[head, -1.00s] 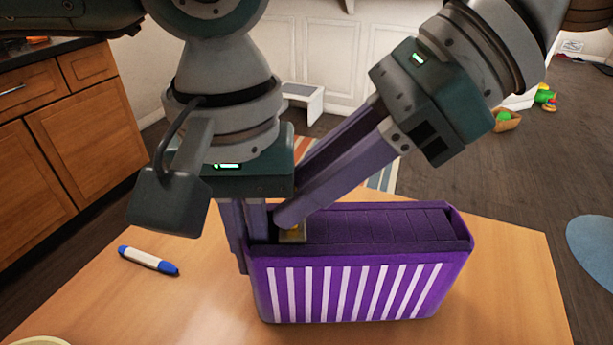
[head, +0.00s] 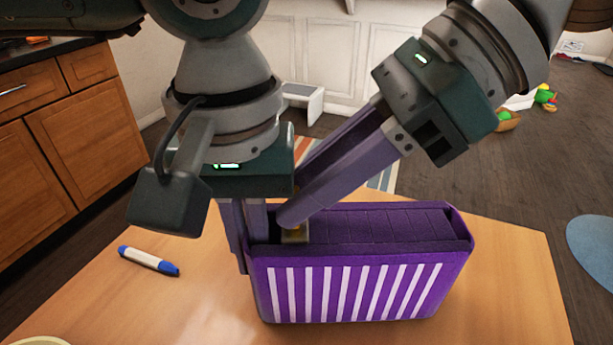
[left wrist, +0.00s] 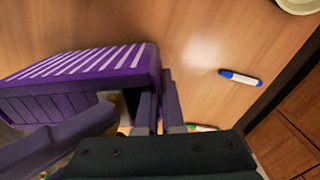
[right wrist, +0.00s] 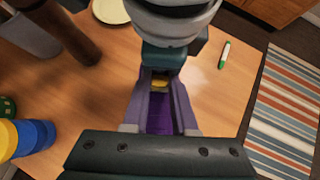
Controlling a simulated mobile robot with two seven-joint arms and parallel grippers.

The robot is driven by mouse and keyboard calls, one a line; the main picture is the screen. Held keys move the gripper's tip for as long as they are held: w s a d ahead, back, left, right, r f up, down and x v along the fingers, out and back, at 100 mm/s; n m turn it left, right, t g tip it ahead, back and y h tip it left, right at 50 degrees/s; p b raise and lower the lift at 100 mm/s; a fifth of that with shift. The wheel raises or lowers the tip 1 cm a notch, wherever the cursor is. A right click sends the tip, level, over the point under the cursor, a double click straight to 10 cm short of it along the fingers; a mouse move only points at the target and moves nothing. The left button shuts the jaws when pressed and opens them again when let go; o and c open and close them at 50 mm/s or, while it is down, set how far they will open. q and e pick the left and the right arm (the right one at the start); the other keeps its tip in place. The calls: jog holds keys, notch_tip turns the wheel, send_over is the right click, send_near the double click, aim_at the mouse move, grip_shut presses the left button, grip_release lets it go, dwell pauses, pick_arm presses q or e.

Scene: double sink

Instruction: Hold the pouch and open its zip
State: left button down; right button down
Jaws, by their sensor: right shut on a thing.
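The purple pouch (head: 350,295) with white stripes stands upright on the table. Its dark, ribbed top (head: 385,229) faces up. My left gripper (head: 246,262) points down at the pouch's left end; its fingers straddle the end wall closely, as the left wrist view (left wrist: 160,88) also shows. My right gripper (head: 291,230) reaches down from the upper right and is shut on a small gold zip pull (head: 298,234) at the left end of the top. Between its fingers in the right wrist view the zip pull (right wrist: 160,84) shows yellow. The zip's teeth cannot be made out.
A blue-and-white marker (head: 148,261) lies on the wooden table (head: 180,310) left of the pouch. A green-and-white marker (right wrist: 224,54) shows in the right wrist view. A pale plate (head: 38,341) and blue and yellow cylinders (right wrist: 32,136) are near the edges.

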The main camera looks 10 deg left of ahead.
jog(key=d, duration=0.4)
jog(key=w+d, duration=0.1)
jog(key=d, duration=0.3)
jog(key=w+d, duration=0.1)
jog(key=d, duration=0.4)
jog(key=shift+d, duration=0.1)
pick_arm(q)
jog(key=shift+a, duration=0.1)
pick_arm(e)
jog(key=c, duration=0.7)
grip_release()
jog(key=v, duration=1.2)
pick_arm(q)
jog(key=c, duration=1)
grip_release()
